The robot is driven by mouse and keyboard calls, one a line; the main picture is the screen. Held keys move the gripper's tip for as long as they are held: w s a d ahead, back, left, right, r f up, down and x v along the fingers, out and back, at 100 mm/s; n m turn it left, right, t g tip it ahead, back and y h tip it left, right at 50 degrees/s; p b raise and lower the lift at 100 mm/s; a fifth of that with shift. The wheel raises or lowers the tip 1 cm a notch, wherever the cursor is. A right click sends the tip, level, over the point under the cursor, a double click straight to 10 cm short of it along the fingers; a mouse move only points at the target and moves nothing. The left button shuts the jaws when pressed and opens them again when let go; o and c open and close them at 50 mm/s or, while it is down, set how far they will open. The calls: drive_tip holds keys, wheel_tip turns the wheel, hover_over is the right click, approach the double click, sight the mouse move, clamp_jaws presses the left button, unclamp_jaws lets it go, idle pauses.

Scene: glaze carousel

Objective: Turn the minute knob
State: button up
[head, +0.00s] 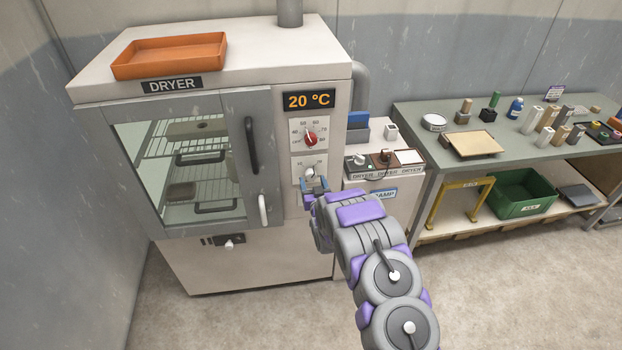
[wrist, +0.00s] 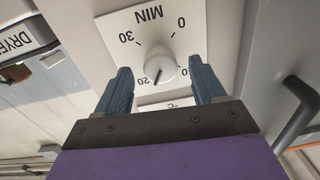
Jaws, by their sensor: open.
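The minute knob (wrist: 160,66) is a pale round knob with a dark pointer line on a white dial plate (wrist: 205,18) marked MIN. It shows upside down in the wrist view, with its pointer near the 20 mark. In the head view the minute knob (head: 310,173) sits below the red-centred temperature knob (head: 310,138) on the dryer's front panel. My gripper (wrist: 165,85) is open, with one blue finger on each side of the knob's lower edge in the wrist view. I cannot tell whether the fingers touch it. In the head view my gripper (head: 315,188) is at the dial.
The dryer (head: 250,270) has a glass door with a dark handle (head: 251,145) left of the dials. An orange tray (head: 170,55) lies on top. A small cabinet with switches (head: 385,160) stands close right of my gripper. A workbench (head: 420,110) is farther right.

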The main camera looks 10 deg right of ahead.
sight(311, 178)
drive_tip(key=shift+w, duration=1.75)
drive_tip(key=shift+c, duration=0.2)
drive_tip(key=c, duration=1)
drive_tip(key=o, duration=1)
drive_tip(key=shift+o, duration=0.2)
drive_tip(key=shift+s, duration=0.1)
drive_tip(key=s+p, duration=0.2)
drive_tip(key=s, duration=1.5)
drive_tip(key=shift+d, duration=0.2)
drive_tip(key=shift+s, duration=0.1)
